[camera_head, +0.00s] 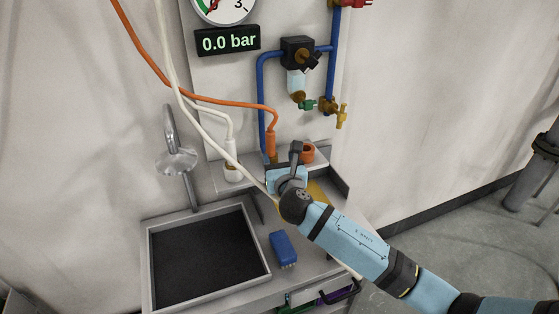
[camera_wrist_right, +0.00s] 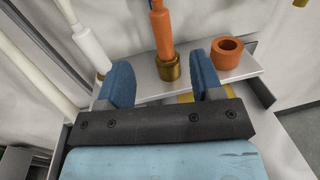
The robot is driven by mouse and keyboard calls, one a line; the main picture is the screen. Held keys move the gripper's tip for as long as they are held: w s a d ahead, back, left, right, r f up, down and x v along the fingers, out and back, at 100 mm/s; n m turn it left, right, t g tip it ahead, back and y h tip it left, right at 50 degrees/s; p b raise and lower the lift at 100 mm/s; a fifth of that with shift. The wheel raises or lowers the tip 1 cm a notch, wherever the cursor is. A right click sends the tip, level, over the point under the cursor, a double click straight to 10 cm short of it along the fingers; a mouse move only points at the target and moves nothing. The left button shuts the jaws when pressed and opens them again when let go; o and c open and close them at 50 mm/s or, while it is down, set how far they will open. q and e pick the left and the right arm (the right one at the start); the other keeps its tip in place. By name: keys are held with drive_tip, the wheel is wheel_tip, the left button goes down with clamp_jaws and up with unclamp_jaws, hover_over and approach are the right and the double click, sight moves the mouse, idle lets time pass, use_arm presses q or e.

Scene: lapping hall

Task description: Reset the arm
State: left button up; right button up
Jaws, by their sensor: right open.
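My right arm comes in from the lower right in the head view and reaches over the workbench. Its gripper (camera_head: 294,158) is at the narrow shelf by the wall, partly hidden by its own wrist. In the right wrist view the gripper (camera_wrist_right: 161,76) is open, with its two blue fingers wide apart. An orange hose end (camera_wrist_right: 162,30) with a brass fitting (camera_wrist_right: 168,67) shows in the gap between the fingers, standing on the shelf. I see no contact between fingers and hose. The hose end also shows in the head view (camera_head: 271,144). My left gripper is not in view.
An orange ring (camera_wrist_right: 227,54) sits right of the fingers, and a white hose end (camera_wrist_right: 91,46) stands left. A sink (camera_head: 262,272) with a tap (camera_head: 173,130) and a blue block (camera_head: 283,249) are on the bench. Blue pipes (camera_head: 263,95) and a gauge (camera_head: 222,8) are above.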

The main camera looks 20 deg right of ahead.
drive_tip(key=s+a+f+m+g+y+p, duration=0.2)
drive_tip(key=s+a+f+m+g+y, duration=0.15)
drive_tip(key=s+f+m, duration=1.15)
drive_tip(key=s+f+m+g, duration=0.1)
drive_tip(key=s+f+m, duration=0.2)
drive_tip(key=s+m, duration=0.2)
drive_tip(key=s+d+f+m+g+y, duration=0.1)
drive_tip(key=s+f+m, duration=0.2)
drive_tip(key=s+m, duration=0.3)
drive_tip(key=s+f+m+g+y+p, duration=0.1)
drive_tip(key=s+f+m, duration=0.1)
drive_tip(key=s+m, duration=0.3)
drive_tip(key=s, duration=0.4)
drive_tip(key=shift+d+f+m, duration=0.3)
drive_tip(key=shift+f, duration=0.1)
